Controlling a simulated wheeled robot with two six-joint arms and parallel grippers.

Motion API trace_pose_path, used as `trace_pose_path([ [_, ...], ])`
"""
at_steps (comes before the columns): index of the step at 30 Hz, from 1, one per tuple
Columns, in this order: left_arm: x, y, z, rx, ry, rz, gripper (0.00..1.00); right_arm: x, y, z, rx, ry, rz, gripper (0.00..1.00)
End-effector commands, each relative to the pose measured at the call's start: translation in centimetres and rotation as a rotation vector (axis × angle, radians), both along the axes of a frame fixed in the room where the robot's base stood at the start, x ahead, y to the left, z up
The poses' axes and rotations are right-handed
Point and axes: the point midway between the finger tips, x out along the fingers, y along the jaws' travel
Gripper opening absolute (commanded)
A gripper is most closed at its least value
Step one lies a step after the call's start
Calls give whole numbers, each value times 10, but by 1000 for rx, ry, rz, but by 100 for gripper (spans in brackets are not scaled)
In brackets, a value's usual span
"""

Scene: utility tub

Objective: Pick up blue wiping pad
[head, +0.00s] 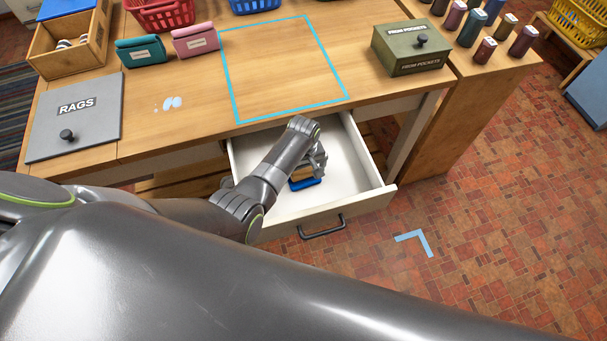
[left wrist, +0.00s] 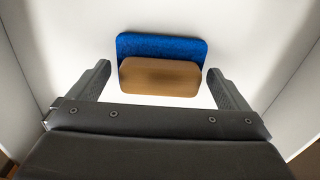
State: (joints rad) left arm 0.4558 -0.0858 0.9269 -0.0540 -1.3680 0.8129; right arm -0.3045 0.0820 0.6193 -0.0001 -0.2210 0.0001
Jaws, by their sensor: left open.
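The blue wiping pad (head: 304,184) lies on the floor of the open white drawer (head: 270,204). It has a tan-brown block on its top, and in the left wrist view the pad (left wrist: 160,46) shows a blue strip behind the brown block. My left gripper (head: 317,172) is inside the drawer above the pad, partly hiding it. In the left wrist view my left gripper (left wrist: 162,82) is open, with one finger on each side of the pad and gaps between. The right gripper is not in view.
The drawer's front (head: 325,218) and side walls surround the gripper. The wooden table top (head: 180,125) overhangs the drawer's back. On it are a grey RAGS lid (head: 75,125), a blue taped outline (head: 232,90) and a green box (head: 410,45). Tiled floor lies to the right.

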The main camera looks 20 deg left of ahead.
Motion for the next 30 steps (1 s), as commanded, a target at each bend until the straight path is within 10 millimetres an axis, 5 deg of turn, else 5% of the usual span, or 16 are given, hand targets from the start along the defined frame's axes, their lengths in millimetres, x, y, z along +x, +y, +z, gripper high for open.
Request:
trace_pose_path([
  [4,0,0,0,0,0,0,96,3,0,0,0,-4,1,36],
  [11,0,0,0,0,0,0,67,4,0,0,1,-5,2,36],
  [23,1,0,7,1,-1,0,66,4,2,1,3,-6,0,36],
  [30,1,0,32,0,-3,0,66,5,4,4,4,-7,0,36],
])
